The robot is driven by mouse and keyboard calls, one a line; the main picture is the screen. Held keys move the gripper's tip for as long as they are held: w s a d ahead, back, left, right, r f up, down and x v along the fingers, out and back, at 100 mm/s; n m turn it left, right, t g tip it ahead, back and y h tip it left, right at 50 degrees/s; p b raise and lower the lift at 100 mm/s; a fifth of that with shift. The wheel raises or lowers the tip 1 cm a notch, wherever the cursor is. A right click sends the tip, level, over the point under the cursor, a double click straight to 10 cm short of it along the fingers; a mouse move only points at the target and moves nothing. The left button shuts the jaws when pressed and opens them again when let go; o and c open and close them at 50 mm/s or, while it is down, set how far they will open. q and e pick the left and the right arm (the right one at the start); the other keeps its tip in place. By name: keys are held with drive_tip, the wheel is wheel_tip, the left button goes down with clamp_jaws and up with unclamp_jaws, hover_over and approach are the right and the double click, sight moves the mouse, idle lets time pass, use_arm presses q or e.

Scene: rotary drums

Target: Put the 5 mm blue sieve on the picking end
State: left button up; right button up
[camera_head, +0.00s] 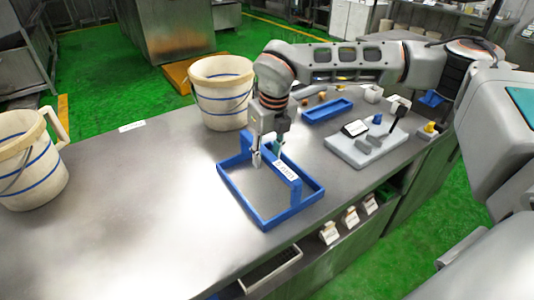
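A blue rectangular sieve frame (264,222) sits on the steel table, with a raised blue crossbar handle carrying a white label (286,171). The label's text is too small to read, so I cannot confirm the 5 mm size. My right gripper (267,156) points down at the handle's far-left part, one finger on each side of the bar. Whether the fingers touch the bar is unclear. Another smaller blue tray (327,110) lies farther back. My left gripper is out of view. I cannot identify the picking end.
A white bucket with blue bands (222,95) stands behind the sieve; another bucket (30,165) is at far left. A grey scale-like device (368,145) and small items stand at right.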

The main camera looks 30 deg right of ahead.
drive_tip(key=shift+r, duration=0.1)
drive_tip(key=shift+r, duration=0.3)
wheel_tip(320, 180, up, 11)
drive_tip(key=s, duration=0.1)
drive_tip(key=shift+s+d+r, duration=0.15)
drive_tip(key=shift+s+r, duration=0.05)
drive_tip(key=shift+s, duration=0.15)
drive_tip(key=shift+s+f, duration=0.1)
idle(0.3)
